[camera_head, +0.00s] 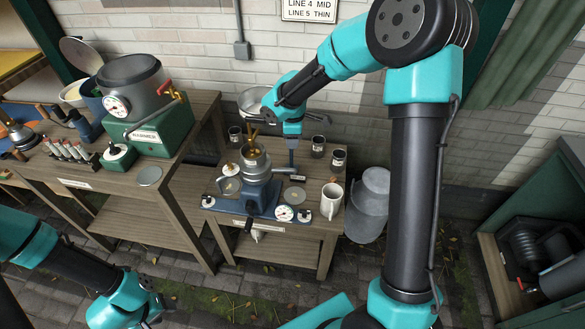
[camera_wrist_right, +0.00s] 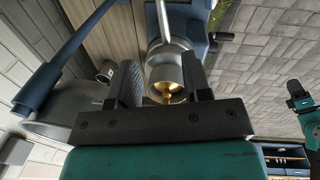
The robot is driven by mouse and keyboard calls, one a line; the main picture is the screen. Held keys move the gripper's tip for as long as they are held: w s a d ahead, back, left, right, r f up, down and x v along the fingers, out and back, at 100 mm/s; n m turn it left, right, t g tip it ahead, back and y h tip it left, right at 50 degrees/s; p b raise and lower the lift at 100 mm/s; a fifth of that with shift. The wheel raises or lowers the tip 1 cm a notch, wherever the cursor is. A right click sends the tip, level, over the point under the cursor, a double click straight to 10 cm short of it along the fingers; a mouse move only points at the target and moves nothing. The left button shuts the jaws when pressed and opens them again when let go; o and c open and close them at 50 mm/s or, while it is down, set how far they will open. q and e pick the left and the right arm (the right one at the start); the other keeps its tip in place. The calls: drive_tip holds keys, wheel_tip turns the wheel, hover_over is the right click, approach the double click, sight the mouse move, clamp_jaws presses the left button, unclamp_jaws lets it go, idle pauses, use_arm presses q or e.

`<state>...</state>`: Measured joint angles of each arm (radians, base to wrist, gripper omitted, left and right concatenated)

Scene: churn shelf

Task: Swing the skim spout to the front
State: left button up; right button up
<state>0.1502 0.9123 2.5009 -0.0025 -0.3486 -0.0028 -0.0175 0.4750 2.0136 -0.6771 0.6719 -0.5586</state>
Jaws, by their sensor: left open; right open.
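The cream separator (camera_head: 256,170) stands on the small wooden table in the head view, with a blue base, a steel bowl and brass parts on top. Spout-like metal parts stick out from its bowl; which one is the skim spout I cannot tell. My right gripper (camera_head: 258,122) is open above the separator's top. In the right wrist view its two dark jaws (camera_wrist_right: 160,78) stand on either side of a steel cup (camera_wrist_right: 168,72) with a brass piece inside; contact is unclear. My left gripper (camera_head: 150,310) is low at the left front, away from the table, open and empty.
A white mug (camera_head: 331,200), a dial gauge (camera_head: 285,213) and small jars (camera_head: 318,146) share the small table. A milk can (camera_head: 369,205) stands right of it. A wooden bench (camera_head: 60,165) with a grey pot (camera_head: 133,80) is at left. The brick wall is close behind.

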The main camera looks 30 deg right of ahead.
sight(292, 169)
drive_tip(key=f, duration=0.5)
drive_tip(key=w+f, duration=0.1)
drive_tip(key=f, duration=1)
drive_tip(key=shift+w+d+f, duration=0.3)
drive_tip(key=shift+d+f, duration=0.05)
drive_tip(key=shift+d, duration=0.05)
clamp_jaws()
